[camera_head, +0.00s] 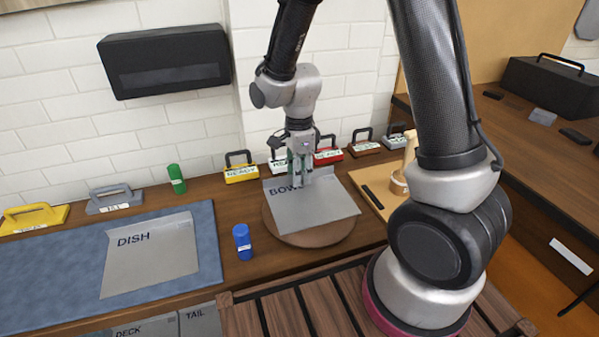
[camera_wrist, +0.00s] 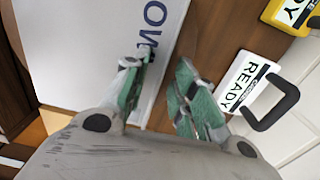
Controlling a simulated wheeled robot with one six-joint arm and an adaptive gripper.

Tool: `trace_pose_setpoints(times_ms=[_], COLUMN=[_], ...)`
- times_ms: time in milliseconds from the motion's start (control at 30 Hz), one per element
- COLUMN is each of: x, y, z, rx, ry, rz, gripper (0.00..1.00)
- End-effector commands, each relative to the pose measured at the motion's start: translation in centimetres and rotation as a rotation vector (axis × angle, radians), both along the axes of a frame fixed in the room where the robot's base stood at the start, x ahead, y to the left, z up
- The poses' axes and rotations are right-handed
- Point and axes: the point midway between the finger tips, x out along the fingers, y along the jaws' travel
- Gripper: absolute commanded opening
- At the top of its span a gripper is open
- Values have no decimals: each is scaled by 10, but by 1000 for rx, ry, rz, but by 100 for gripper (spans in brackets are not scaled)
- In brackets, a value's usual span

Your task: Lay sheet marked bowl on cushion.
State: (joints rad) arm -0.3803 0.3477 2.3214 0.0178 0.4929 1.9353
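The pale grey sheet marked BOWL (camera_head: 318,210) lies over a round brown disc (camera_head: 312,240), whose rim shows below it. The sheet's far edge and lettering are partly hidden by my gripper (camera_head: 302,181). In the wrist view my gripper (camera_wrist: 166,63) is open, with a gap between its green-padded fingers. One finger is over the lettering of the sheet (camera_wrist: 85,45); the other is beyond its edge. Contact cannot be told. A blue mat (camera_head: 50,266) lies at left. I cannot tell whether the disc or the mat is the cushion.
A sheet marked DISH (camera_head: 150,262) lies on the blue mat. A blue cylinder (camera_head: 242,242) and a green one (camera_head: 176,178) stand nearby. Several handled blocks, including a yellow one (camera_head: 241,174), line the wall. A wooden board (camera_head: 375,190) is right of the disc.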

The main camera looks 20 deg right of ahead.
Motion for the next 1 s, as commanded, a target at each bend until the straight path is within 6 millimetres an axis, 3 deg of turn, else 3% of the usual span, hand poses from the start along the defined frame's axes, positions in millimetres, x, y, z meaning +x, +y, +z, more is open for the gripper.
trace_pose_setpoints(times_ms=[267,367,700,1000], x=[1,1,3,3], y=[0,0,0,0], z=[6,20,95,123], rx=[1,2,2,0], ry=[-2,-4,-5,-1], rz=[0,0,0,0], gripper=[27,27,27,27])
